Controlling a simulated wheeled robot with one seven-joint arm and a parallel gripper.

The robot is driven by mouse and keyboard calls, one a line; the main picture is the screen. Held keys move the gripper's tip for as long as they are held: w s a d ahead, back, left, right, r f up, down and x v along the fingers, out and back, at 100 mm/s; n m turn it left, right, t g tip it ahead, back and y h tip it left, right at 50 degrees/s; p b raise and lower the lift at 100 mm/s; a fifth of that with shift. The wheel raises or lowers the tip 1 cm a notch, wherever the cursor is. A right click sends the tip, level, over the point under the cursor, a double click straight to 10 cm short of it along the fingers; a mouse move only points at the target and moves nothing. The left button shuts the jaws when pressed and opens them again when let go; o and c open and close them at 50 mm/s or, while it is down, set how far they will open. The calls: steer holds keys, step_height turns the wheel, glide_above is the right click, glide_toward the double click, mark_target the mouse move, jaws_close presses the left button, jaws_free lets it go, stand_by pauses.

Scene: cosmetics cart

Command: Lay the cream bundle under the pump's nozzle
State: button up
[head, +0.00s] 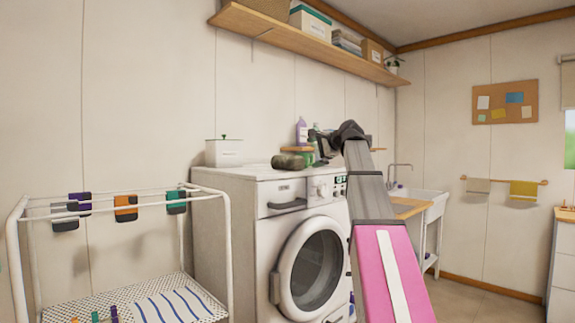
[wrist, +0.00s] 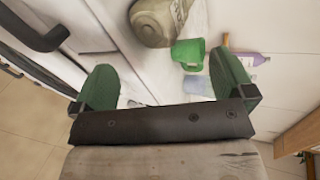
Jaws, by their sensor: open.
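A rounded, olive-beige bundle (head: 288,161) lies on the washing machine's top near its front edge. It is the only bundle-like thing I see, and it also shows at the top of the wrist view (wrist: 155,22). My gripper (head: 319,145) is above the machine's right part; in the wrist view its green fingers (wrist: 164,68) are spread with nothing between them. The bundle lies beyond the fingers, apart from them. A green container (wrist: 188,53) stands beside the bundle. A purple bottle (head: 302,131) stands at the back. I cannot make out the pump's nozzle for certain.
The washing machine (head: 262,196) has a white box (head: 224,152) at its back left. A drying rack (head: 120,196) with coloured clips stands left. A sink (head: 425,203) is at the right. A wooden shelf (head: 310,46) runs above.

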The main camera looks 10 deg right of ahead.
mark_target(300, 159)
steer(key=w+a+f+m, duration=0.1)
steer(key=w+a+m, duration=0.1)
steer(key=m, duration=0.3)
steer(key=w+a+f+m, duration=0.1)
steer(key=w+a+m, duration=0.1)
steer(key=m, duration=0.3)
steer(key=w+a+f+m, duration=0.2)
steer(key=w+m, duration=0.2)
steer(key=m, duration=0.2)
steer(key=shift+w+a+f, duration=0.1)
steer(key=shift+w, duration=0.25)
steer(key=c, duration=1.1)
